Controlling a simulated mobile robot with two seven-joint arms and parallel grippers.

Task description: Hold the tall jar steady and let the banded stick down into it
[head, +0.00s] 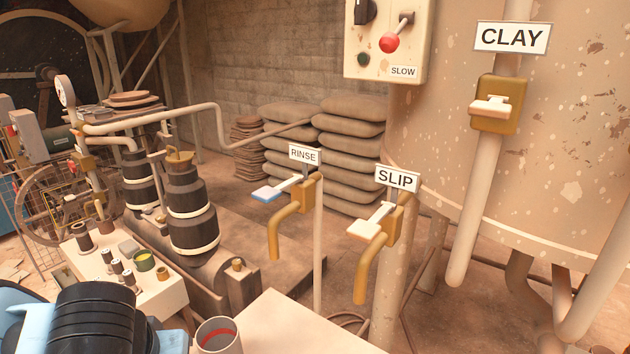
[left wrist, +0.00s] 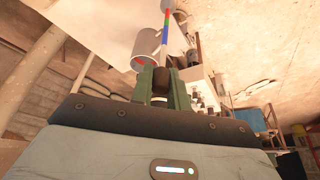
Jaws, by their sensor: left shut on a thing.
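The tall jar (head: 218,337), a grey open cylinder with a red band showing inside its mouth, stands at the bottom of the head view, cut off by the edge. It also shows in the left wrist view (left wrist: 146,47). The banded stick (left wrist: 165,34) has red, green, blue and white bands. It passes across the jar's side in that view, outside its wall; its distance from the jar is unclear. My left gripper (left wrist: 164,84) is shut on the stick's brown end. In the head view only my left wrist shows, not its jaws. My right gripper is out of view.
A pale tabletop (head: 290,325) lies right of the jar. A white bench (head: 160,300) with small pots and spools stands left. The rinse tap (head: 285,215) and slip tap (head: 372,245) hang behind the table, with the clay pipe (head: 475,210) farther right.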

